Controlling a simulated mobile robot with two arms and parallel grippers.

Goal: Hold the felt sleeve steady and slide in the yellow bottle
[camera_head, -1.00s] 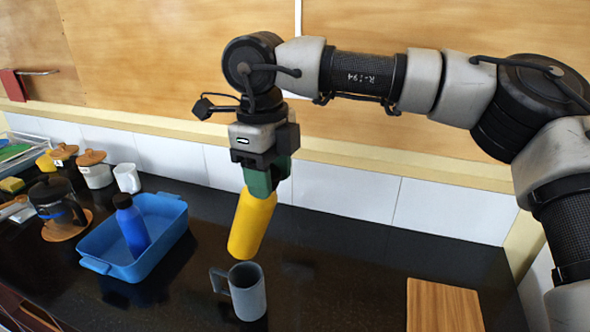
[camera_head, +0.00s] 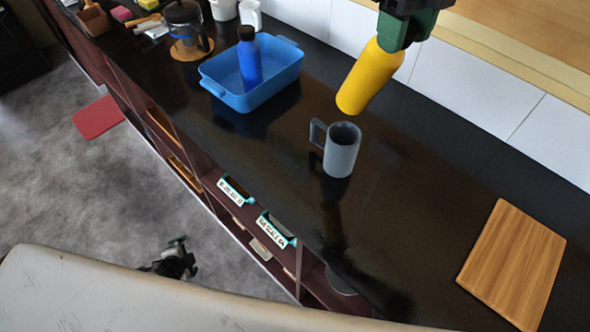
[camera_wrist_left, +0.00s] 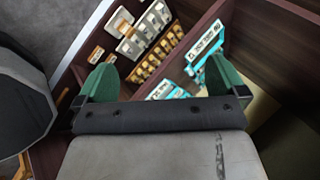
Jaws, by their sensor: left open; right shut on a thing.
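The yellow bottle (camera_head: 370,78) hangs tilted in my right gripper (camera_head: 402,35), which is shut on its upper part at the top of the head view. Its lower end is just above the grey mug-shaped holder (camera_head: 342,152), and they look apart. This holder stands upright on the dark counter, open at the top, with a handle on its left. I cannot tell whether it is the felt sleeve; no other sleeve shows. My left gripper (camera_head: 178,262) is low in front of the counter, away from both. The left wrist view shows its green fingers (camera_wrist_left: 158,78) wide apart and empty.
A blue tub (camera_head: 225,93) holding a blue bottle (camera_head: 249,64) stands left of the mug-shaped holder. A wooden board (camera_head: 513,262) lies at the right.

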